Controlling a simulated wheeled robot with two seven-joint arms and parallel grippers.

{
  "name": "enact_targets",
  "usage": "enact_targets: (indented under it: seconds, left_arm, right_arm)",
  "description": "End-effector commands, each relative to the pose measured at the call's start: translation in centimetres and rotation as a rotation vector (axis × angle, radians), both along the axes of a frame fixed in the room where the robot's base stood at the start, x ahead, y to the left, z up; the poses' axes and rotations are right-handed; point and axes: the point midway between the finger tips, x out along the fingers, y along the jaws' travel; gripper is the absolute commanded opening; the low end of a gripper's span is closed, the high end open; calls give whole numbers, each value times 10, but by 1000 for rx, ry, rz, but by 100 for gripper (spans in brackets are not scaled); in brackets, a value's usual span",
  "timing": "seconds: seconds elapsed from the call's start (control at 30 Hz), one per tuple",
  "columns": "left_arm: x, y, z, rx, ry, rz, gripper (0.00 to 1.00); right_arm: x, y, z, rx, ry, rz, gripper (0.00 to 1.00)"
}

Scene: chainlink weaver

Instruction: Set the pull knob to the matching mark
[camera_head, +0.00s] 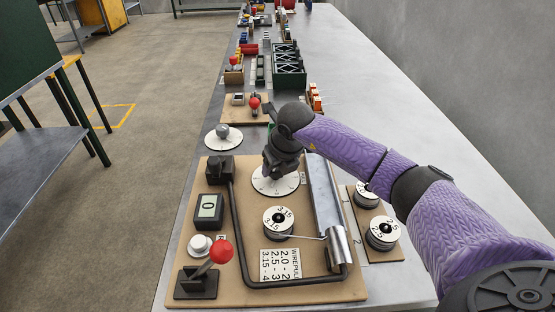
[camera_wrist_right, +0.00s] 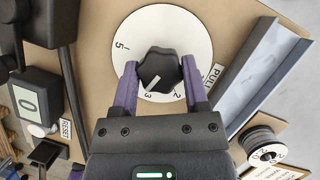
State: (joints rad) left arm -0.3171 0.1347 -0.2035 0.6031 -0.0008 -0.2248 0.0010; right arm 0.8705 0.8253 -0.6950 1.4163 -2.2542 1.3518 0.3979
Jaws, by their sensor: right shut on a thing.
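The pull knob (camera_wrist_right: 160,68) is black and lobed, at the centre of a white dial (camera_wrist_right: 185,25) in the right wrist view. The dial (camera_head: 265,187) also shows in the head view, under my right gripper (camera_head: 277,172). The purple fingers of my right gripper (camera_wrist_right: 159,64) are shut on the knob from both sides. The knob's white line points down toward the 3; the 2 and 5 also show, and the left finger covers part of the dial. The card (camera_head: 281,264) reads 2.0 - 2, 2.5 - 3, 3.15 - 4. The mounted spool (camera_head: 278,221) reads 3.15.
A display (camera_head: 208,210) reads 0. A red-balled lever (camera_head: 221,251) and a bent black bar (camera_head: 238,240) stand on the board's left. A metal trough (camera_head: 322,195) lies right of the dial. Spare spools (camera_head: 382,233) sit at the right. Bins (camera_head: 288,68) stand farther back.

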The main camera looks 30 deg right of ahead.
Motion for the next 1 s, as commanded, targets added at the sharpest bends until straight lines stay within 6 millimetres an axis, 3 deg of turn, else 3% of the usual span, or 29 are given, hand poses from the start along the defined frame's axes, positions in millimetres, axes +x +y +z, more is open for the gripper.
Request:
enact_targets:
  seconds: [0.5,1.0]
  left_arm:
    - [20,-18,22,-32,-47,6,59]
    - [16,-16,26,-29,-40,5,59]
  right_arm:
    - [1,1,2,-1,-2,-370,0]
    - [1,2,0,0,-1,-484,0]
